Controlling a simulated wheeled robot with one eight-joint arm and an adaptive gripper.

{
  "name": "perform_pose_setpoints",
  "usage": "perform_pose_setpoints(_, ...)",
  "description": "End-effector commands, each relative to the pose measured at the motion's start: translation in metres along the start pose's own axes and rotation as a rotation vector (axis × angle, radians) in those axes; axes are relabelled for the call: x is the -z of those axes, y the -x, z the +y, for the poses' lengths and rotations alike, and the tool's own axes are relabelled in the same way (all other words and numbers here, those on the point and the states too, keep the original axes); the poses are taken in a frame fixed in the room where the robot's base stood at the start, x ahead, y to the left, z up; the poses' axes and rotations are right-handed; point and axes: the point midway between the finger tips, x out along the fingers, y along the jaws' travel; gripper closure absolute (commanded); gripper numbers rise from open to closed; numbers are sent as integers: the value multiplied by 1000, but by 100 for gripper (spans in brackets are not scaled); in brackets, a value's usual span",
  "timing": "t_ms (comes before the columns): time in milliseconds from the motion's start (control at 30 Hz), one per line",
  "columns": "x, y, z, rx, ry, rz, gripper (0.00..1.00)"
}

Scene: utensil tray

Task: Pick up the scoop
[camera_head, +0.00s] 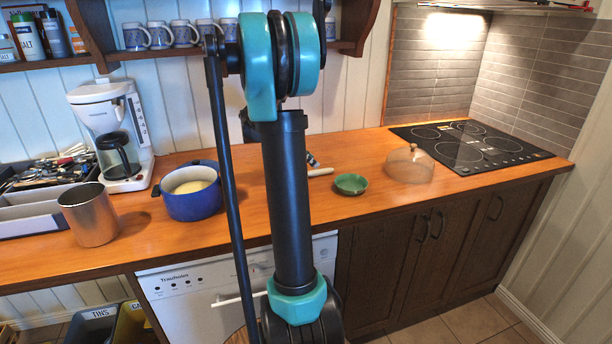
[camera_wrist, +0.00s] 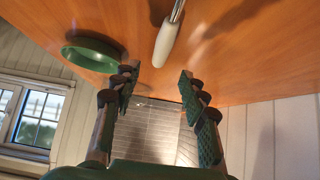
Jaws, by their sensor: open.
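A utensil with a pale handle and a thin metal shaft, which looks like the scoop, lies on the wooden counter. Its handle (camera_wrist: 165,44) shows at the top middle of the wrist view, and its far end runs out of frame. In the head view, the pale handle (camera_head: 321,172) shows just right of my arm, and the rest is hidden behind the arm. My gripper (camera_wrist: 158,86) is open and empty. The handle's end lies ahead of the gap between its fingers, apart from both. In the head view my gripper is mostly hidden by my arm.
A green bowl (camera_head: 350,184) stands close to the handle; it also shows in the wrist view (camera_wrist: 92,54). A glass dome (camera_head: 409,165) and hob are to the right. A blue pot (camera_head: 191,205), metal canister (camera_head: 88,215) and utensil tray (camera_head: 32,213) are to the left.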

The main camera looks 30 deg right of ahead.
Motion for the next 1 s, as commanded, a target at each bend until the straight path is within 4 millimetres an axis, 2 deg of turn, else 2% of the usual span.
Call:
perform_pose_setpoints(167,-3,-12,0,-1,0,0,57)
perform_pose_setpoints(433,-8,-48,0,-1,-1,0,57)
perform_pose_setpoints(767,-8,-54,0,0,0,0,57)
perform_pose_setpoints(1000,-8,-54,0,0,0,0,86)
